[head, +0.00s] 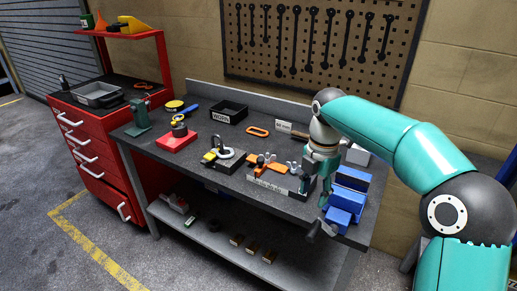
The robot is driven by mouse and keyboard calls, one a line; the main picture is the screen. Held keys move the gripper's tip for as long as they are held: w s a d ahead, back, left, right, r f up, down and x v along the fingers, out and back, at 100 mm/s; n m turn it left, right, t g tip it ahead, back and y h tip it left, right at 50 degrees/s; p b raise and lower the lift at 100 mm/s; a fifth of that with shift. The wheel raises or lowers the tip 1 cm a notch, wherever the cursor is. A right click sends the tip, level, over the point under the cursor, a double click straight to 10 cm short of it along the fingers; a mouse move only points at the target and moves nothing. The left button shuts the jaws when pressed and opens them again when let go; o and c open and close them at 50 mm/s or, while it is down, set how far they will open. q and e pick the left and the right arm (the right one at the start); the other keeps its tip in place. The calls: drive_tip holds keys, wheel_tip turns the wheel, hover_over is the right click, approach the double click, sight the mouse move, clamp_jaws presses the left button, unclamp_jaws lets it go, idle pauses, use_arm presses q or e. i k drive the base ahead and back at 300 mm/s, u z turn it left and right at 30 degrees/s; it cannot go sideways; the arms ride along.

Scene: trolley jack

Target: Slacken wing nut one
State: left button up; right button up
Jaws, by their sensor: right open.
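A grey block with a printed label (265,183) lies near the front edge of the workbench, with orange parts (270,168) on it. Small silver wing-shaped pieces show there, one of them a wing nut (291,167) at the right end; I cannot tell which wing nut is number one. My right gripper (315,193) is open and points down just right of the block, close to the right-hand wing nut. I see nothing between its fingers. It hides the right end of the block. My left gripper is out of view.
A blue vise-like object (348,195) stands right of my gripper. A red drawer cabinet (97,150) is at the left.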

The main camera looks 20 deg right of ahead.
sight(274, 157)
drive_tip(key=i, duration=1.15)
drive_tip(key=z, duration=0.05)
